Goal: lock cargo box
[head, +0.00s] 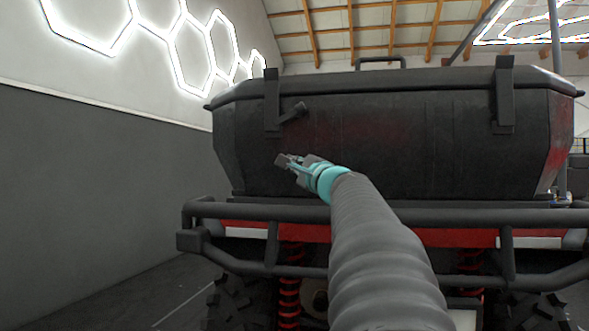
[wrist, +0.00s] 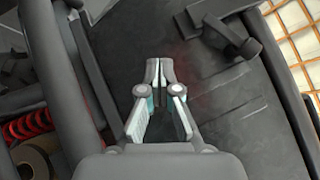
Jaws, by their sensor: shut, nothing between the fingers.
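The dark cargo box (head: 400,150) sits on the back of a vehicle, its lid (head: 390,85) down. A left latch (head: 271,100) hangs over the lid's edge, with a short lever (head: 293,112) sticking out to the right at a slant. The lever also shows in the wrist view (wrist: 232,40), at the upper right. A right latch (head: 503,100) hangs on the box front; no slanted lever shows there. My gripper (head: 284,160) is shut and empty in front of the box, below the left latch. In the wrist view the fingertips (wrist: 159,71) meet, apart from the lever.
A dark tubular bumper (head: 420,215) runs across below the box, with red springs (head: 290,290) and tyres under it. A handle (head: 380,60) stands on the lid. A grey wall (head: 100,180) is at the left, with free floor (head: 160,295) beside the vehicle.

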